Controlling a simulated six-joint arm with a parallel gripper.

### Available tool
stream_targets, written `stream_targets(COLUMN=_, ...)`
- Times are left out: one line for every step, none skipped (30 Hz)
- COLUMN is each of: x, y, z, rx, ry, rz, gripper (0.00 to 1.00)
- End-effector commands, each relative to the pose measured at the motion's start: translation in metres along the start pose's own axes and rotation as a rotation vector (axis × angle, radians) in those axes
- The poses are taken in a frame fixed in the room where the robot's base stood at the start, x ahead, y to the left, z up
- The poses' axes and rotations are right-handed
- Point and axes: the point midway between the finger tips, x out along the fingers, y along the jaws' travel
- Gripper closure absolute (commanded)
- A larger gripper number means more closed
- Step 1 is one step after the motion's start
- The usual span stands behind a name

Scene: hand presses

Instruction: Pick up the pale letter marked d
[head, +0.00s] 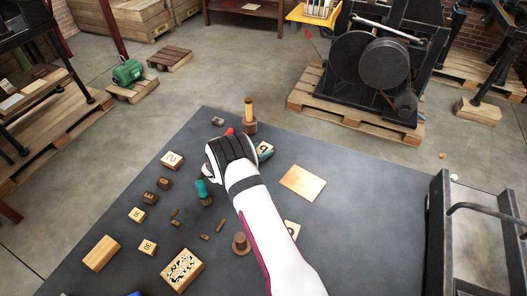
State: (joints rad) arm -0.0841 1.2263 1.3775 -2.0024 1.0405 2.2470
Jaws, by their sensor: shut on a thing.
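My gripper (222,160) is above the dark mat, at the end of my white arm. Its black back hides its fingertips. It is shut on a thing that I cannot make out. Pale blocks with dark marks lie around it: one to the left (172,160), two lower left (137,214) (148,247), and one partly behind my arm (292,228). A pale and teal block (264,150) with a rounded mark lies just right of my gripper. I cannot tell which piece is marked d, or whether it is in my grip.
The dark mat (350,200) also bears a teal-handled brush (204,194), a wooden-handled tool (249,112), a flat tan sheet (302,183), a brown knobbed piece (241,244) and a speckled block (182,270). A black press frame (445,240) stands at the right. The mat's right part is clear.

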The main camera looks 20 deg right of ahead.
Motion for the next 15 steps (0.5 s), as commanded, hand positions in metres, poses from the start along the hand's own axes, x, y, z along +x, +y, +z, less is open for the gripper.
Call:
stream_targets(x=0.0, y=0.0, z=0.0, rx=0.0, ry=0.0, rz=0.0, gripper=0.87)
stream_targets(x=0.0, y=0.0, z=0.0, rx=0.0, ry=0.0, rz=0.0, gripper=0.93)
stream_targets(x=0.0, y=0.0, z=0.0, rx=0.0, ry=0.0, rz=0.0, gripper=0.99)
stream_targets(x=0.0, y=0.0, z=0.0, rx=0.0, ry=0.0, rz=0.0, gripper=0.99)
stream_targets(x=0.0, y=0.0, z=0.0, rx=0.0, ry=0.0, rz=0.0, gripper=0.99)
stream_targets(x=0.0, y=0.0, z=0.0, rx=0.0, ry=0.0, rz=0.0, gripper=0.99)
stream_targets(x=0.0, y=0.0, z=0.0, rx=0.0, ry=0.0, rz=0.0, gripper=0.99)
stream_targets(x=0.0, y=0.0, z=0.0, rx=0.0, ry=0.0, rz=0.0, gripper=0.99)
stream_targets(x=0.0, y=0.0, z=0.0, rx=0.0, ry=0.0, rz=0.0, gripper=0.99)
stream_targets(x=-0.001, y=0.0, z=-0.001, rx=0.0, ry=0.0, rz=0.0, gripper=0.99)
stream_targets(x=-0.001, y=0.0, z=-0.002, rx=0.001, ry=0.0, rz=0.0, gripper=0.99)
stream_targets(x=-0.002, y=0.0, z=-0.004, rx=0.001, ry=0.001, rz=-0.001, gripper=0.99)
stream_targets(x=-0.004, y=-0.001, z=-0.007, rx=0.002, ry=0.001, rz=-0.001, gripper=0.99)
stream_targets(x=-0.005, y=-0.001, z=-0.01, rx=0.003, ry=0.001, rz=-0.001, gripper=0.99)
stream_targets(x=-0.008, y=0.0, z=-0.014, rx=0.002, ry=0.001, rz=-0.001, gripper=0.99)
